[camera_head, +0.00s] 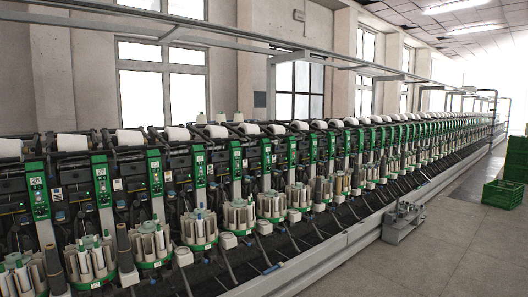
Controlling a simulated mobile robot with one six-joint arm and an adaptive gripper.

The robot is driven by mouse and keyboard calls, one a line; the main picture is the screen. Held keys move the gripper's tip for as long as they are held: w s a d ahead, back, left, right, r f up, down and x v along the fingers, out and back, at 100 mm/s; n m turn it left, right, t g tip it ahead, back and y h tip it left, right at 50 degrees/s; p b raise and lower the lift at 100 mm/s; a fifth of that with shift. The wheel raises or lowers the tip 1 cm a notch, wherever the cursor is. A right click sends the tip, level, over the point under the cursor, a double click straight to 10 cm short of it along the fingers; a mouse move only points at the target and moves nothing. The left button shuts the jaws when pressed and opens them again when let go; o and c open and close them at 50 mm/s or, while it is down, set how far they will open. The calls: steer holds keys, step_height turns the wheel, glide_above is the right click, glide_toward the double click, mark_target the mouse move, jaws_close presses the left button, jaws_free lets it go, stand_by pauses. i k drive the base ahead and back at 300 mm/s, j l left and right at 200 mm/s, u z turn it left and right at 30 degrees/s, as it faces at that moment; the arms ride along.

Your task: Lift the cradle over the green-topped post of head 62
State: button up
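A long cone winder runs from the near left to the far right, with a row of heads divided by posts with green fronts (154,172). White yarn packages (130,138) lie along the top of the heads, with dark parts around them. I cannot tell the cradles apart from these dark parts. Small number plates show on the nearest heads, but I cannot make out a 62, so I cannot tell which head it is. My gripper is not in view.
Round magazines with pale bobbins (92,262) stand out at the front of the heads. A grey rail (340,243) runs along the machine's foot, with a small grey metal unit (403,223) beside it. Green crates (503,194) stand at the right. The floor (450,250) between is clear.

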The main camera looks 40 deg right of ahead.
mark_target(282, 136)
steer(key=z, duration=1.4)
steer(key=i+z, duration=0.15)
steer(key=i, duration=3.65)
